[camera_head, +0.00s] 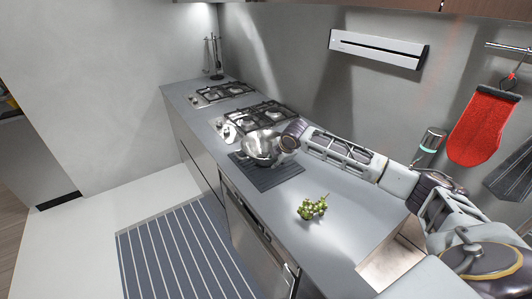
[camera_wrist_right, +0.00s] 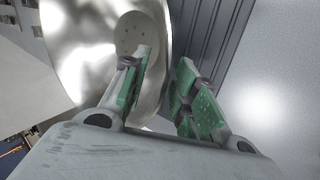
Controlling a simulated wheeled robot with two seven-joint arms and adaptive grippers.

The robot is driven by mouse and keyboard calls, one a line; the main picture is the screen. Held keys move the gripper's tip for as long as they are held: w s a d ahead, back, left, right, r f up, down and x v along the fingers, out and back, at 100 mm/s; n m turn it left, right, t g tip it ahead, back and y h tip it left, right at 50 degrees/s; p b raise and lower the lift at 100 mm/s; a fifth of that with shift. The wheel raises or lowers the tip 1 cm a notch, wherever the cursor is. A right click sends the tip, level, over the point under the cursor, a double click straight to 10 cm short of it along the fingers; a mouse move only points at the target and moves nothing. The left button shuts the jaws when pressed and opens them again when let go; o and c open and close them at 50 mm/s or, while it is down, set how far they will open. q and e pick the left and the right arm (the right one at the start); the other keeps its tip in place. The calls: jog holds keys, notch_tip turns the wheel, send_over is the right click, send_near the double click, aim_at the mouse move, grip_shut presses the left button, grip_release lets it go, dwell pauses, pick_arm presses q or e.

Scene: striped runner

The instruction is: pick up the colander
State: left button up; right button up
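The colander (camera_head: 257,148) is a shiny metal bowl on a dark ribbed mat (camera_head: 283,178) on the counter. In the right wrist view the colander (camera_wrist_right: 80,45) fills the upper left, with small holes near the left fingertip. My right gripper (camera_wrist_right: 166,58) is open, with green-padded fingers. One finger overlaps the bowl and the other is over the mat side, with the rim edge showing between them. I cannot tell whether either finger touches it. In the head view my right gripper (camera_head: 285,140) is at the colander's right side, partly hiding it. My left gripper is out of view.
Green grapes (camera_head: 311,207) lie on the counter (camera_head: 345,222) nearer me. Two gas hobs (camera_head: 262,117) are behind the colander. A glass jar (camera_head: 431,143) stands by the wall beyond my arm, and a red mitt (camera_head: 482,125) hangs at right. The counter around the grapes is clear.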

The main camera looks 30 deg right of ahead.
aim_at(275, 161)
jog(key=shift+x, duration=1.5)
jog(key=shift+d, duration=0.1)
grip_shut()
